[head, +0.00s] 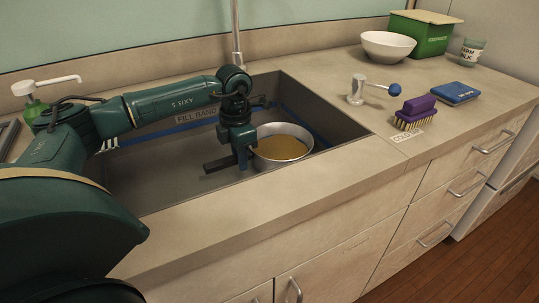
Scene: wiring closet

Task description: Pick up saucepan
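A round metal saucepan (282,153) with a yellow-brown inside sits in the sink (152,182), right of my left gripper. My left gripper (243,160) reaches down into the sink against the pan's left side. A dark bar (217,165) sticks out to the left just below the gripper; it looks like the pan's handle, but the gripper hides where it would join the pan. I cannot tell whether the fingers are open or closed around it. My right gripper is not in view.
The faucet (237,35) rises behind the sink. A soap pump (38,100) stands at the left. On the right counter are a purple brush (417,108), a blue sponge-like block (455,93), a metal fitting with a blue knob (358,90), a white bowl (387,47) and a green box (420,38).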

